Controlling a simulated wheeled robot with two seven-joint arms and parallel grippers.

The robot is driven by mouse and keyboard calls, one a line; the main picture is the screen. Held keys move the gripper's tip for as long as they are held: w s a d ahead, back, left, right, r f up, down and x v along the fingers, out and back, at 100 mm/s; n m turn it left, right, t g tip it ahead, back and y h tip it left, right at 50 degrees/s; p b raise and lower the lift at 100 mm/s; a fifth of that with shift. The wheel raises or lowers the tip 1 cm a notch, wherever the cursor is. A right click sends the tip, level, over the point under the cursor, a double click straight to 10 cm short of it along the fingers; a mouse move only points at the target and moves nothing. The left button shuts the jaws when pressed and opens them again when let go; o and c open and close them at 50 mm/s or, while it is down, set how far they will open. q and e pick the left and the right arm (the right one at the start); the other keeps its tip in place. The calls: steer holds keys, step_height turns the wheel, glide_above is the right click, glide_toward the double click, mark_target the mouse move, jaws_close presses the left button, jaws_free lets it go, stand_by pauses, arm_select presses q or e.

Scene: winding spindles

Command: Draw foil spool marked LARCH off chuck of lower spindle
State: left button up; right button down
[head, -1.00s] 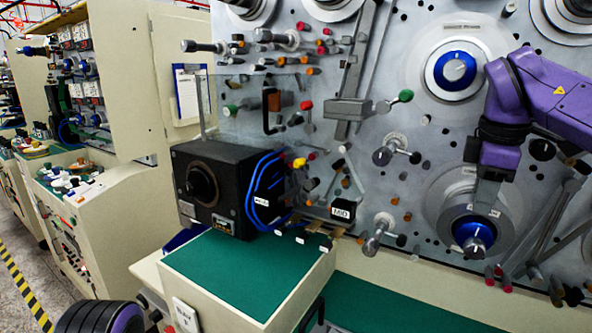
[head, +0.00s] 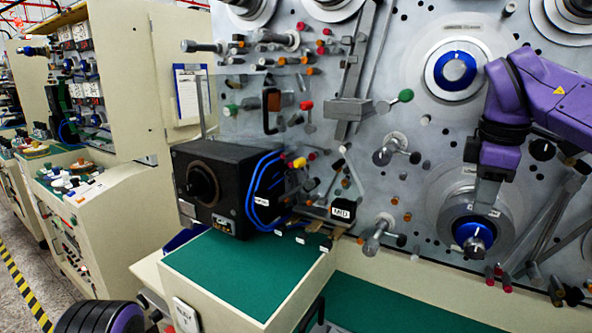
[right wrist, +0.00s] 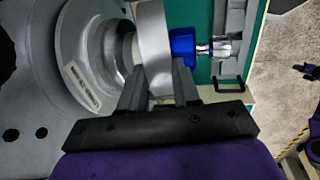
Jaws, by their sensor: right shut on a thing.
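The foil spool (head: 453,232), a silver-grey ring, sits around the blue chuck (head: 474,232) of the lower spindle. A small white label shows on its face, too small to read. My right gripper (head: 487,205) reaches down from above at the spool's upper rim. In the right wrist view the spool (right wrist: 152,40) stands between my two fingers, which are shut on its wall. The blue chuck (right wrist: 182,47) sticks out on the right of it, with a metal tip. A labelled grey flange (right wrist: 85,65) lies behind. My left gripper is not in view.
An upper spindle with a blue hub (head: 456,70) is above. Rollers and knobs, one with a green tip (head: 405,96), stick out of the panel to the left. A black box (head: 215,185) stands by the green bench top (head: 250,270). Slanted bars (head: 555,225) flank the spool on the right.

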stand_by(0.4)
steer(key=shift+s+a+f+b, duration=0.2)
steer(key=shift+s+b, duration=0.1)
steer(key=shift+b, duration=0.25)
steer(key=shift+s+a+r+b, duration=0.1)
steer(key=shift+s+a+b, duration=0.5)
steer(key=shift+s+b, duration=0.25)
steer(key=shift+s+a+b, duration=0.55)
steer(key=shift+s+b, duration=0.1)
steer(key=shift+s, duration=0.3)
steer(key=s+a+b, duration=0.4)
steer(key=s, duration=0.2)
steer(key=shift+s, duration=0.3)
steer(key=shift+r, duration=0.1)
steer(key=c, duration=1.8)
jaws_free()
jaws_close()
